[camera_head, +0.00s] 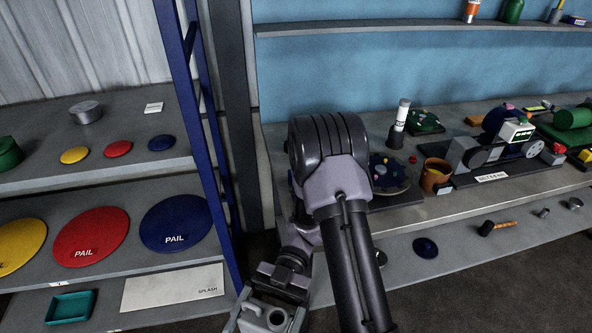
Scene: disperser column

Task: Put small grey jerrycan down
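My gripper (268,304) hangs at the bottom edge of the picture, right of the left shelf unit. It seems shut around the small grey jerrycan (276,319), whose top and round opening show. The can's lower part is cut off by the frame edge, so its base and any contact below are not visible. The fingers show only in part.
A blue upright (190,110) edges the unit.

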